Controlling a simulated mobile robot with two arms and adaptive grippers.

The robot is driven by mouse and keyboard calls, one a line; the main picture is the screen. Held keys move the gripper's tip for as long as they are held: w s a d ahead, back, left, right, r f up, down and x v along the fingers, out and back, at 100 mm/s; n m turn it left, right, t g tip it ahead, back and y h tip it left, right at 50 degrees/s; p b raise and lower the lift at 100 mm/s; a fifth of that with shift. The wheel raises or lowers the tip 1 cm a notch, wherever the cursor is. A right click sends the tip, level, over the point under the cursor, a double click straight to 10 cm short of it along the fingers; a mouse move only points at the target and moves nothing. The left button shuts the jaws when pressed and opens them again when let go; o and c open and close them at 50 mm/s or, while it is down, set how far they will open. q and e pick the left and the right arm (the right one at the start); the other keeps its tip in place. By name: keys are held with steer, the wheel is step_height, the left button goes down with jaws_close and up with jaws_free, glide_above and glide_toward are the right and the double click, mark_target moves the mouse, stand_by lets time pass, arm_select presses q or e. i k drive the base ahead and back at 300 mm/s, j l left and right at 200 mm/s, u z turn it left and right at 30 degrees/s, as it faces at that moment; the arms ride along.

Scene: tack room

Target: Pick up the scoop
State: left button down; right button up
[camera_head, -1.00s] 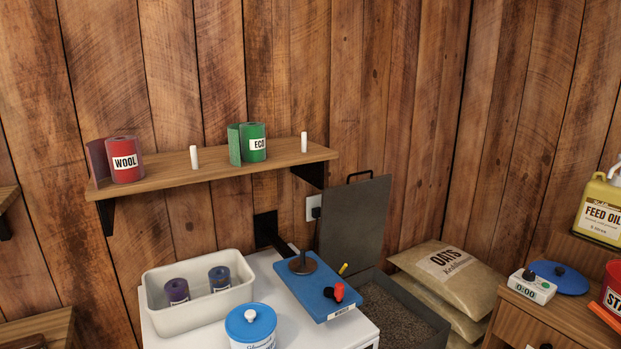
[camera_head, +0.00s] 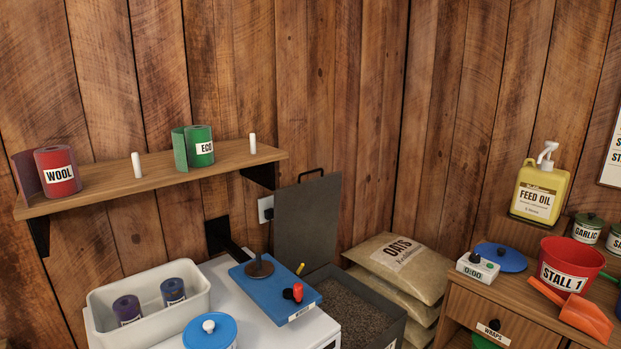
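An orange-red scoop (camera_head: 585,318) lies at the lower right of the head view. Its handle slopes up to the left in front of the red STALL 1 bucket (camera_head: 571,266), and its wide end hangs low near the front of the wooden cabinet top. Whether the scoop touches the bucket I cannot tell. Neither of my grippers is in view.
The wooden cabinet (camera_head: 499,310) also bears a white timer (camera_head: 478,267), a blue lid (camera_head: 501,257) and green-lidded tins (camera_head: 587,229). A yellow FEED OIL jug (camera_head: 540,192) stands behind. Oat sacks (camera_head: 398,265) and an open feed bin (camera_head: 357,306) lie left of it.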

mark_target(582, 314)
steer(key=z, duration=1.5)
steer(key=i+j, duration=0.05)
